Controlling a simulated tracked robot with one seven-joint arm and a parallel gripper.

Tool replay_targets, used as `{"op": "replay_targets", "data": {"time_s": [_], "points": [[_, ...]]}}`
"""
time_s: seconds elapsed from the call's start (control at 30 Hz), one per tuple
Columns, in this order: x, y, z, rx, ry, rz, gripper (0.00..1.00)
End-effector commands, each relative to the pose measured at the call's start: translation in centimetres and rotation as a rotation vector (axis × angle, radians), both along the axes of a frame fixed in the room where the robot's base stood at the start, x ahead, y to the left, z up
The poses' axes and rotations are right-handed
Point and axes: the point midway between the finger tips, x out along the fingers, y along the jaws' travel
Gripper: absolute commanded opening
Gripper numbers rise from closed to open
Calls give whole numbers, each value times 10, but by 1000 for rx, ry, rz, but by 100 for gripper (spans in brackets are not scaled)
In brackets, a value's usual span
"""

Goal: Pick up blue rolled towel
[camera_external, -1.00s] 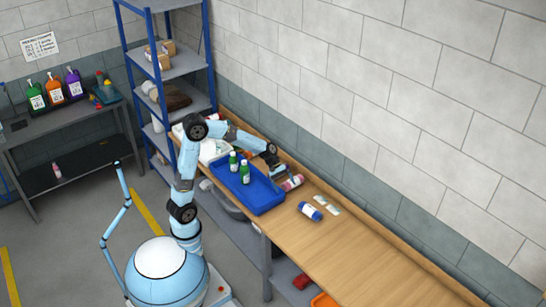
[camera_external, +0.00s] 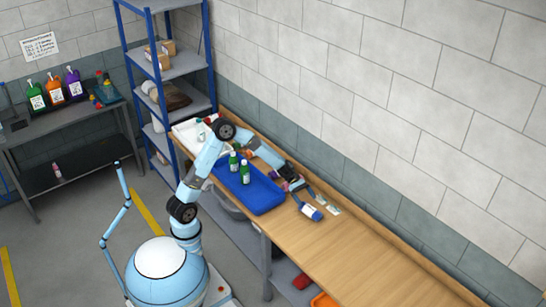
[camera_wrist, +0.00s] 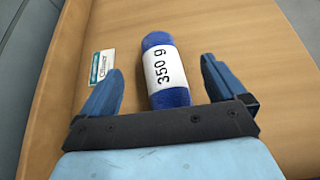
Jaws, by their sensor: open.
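The blue rolled towel (camera_external: 311,211) lies on the wooden bench, right of the blue tray. It has a white band. My gripper (camera_wrist: 163,85) is open, with one finger on either side of the towel and a gap to each. I cannot tell how high the fingers are above the bench.
A small white and teal card (camera_wrist: 101,66) lies beside the left finger. The blue tray (camera_external: 262,206) holds green bottles (camera_external: 245,172). A white tray (camera_external: 185,134) stands further left. The bench (camera_external: 345,255) is clear to the right of the towel. A wall runs behind it.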

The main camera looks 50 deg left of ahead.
Motion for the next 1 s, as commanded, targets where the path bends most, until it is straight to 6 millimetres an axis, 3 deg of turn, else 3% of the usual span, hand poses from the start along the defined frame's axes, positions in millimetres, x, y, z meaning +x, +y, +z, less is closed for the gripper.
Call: {"op": "replay_targets", "data": {"time_s": [0.27,0.43,0.6,0.87,1.0], "points": [[0,0,-20,0,2,1,97],[-1,0,-46,0,4,0,97],[0,-23,-54,0,0,-1,97],[0,-26,-56,1,-1,0,97],[0,-26,-56,1,-1,0,86]]}}
